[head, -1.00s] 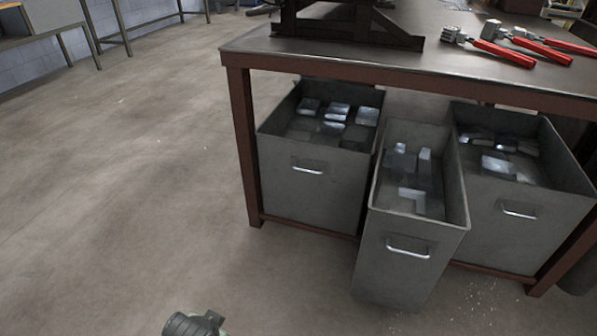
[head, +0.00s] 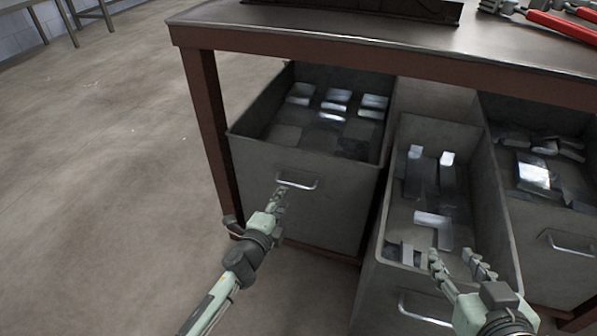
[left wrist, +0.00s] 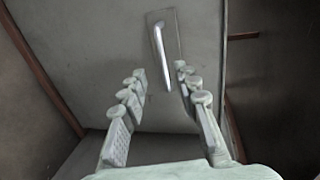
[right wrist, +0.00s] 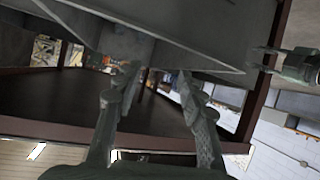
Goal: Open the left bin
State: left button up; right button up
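The left bin (head: 260,195) is a grey metal box under the workbench, with several metal pieces inside. Its silver bar handle (head: 297,182) is on the front face. My left gripper (head: 279,198) is just in front of and slightly below this handle. In the left wrist view the handle (left wrist: 160,55) lies ahead, between the lines of the two open fingers (left wrist: 158,75), which seem not to touch it. My right gripper (head: 460,260) is open and empty, over the front of the middle bin (head: 377,275). The right wrist view shows its fingers (right wrist: 157,75) apart.
The middle bin stands pulled forward of the left bin. The right bin (head: 570,240) is under the bench too. The workbench (head: 330,38) has a thick red-brown edge and leg above and beside the left bin. Open floor (head: 90,190) lies to the left.

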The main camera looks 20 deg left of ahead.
aim_at(293, 184)
jog(key=shift+w+a+r, duration=0.1)
jog(key=shift+w+r, duration=0.1)
jog(key=shift+w, duration=0.1)
pick_arm(q)
jog(key=shift+d+b+x, duration=0.15)
jog(key=shift+b+x, duration=0.2)
jog(key=shift+x, duration=1.7)
jog(key=shift+d+b+x, duration=0.2)
jog(key=shift+b+x, duration=0.15)
jog(key=shift+x, duration=1.65)
pick_arm(e)
jog(key=w+a+r+t+y, duration=0.1)
jog(key=a+r+t+y, duration=0.1)
jog(key=r, duration=0.4)
jog(key=shift+a+r+t, duration=0.2)
jog(key=shift+a+t, duration=0.6)
jog(key=shift+a, duration=0.15)
pick_arm(q)
jog(key=shift+r, duration=0.15)
grip_shut()
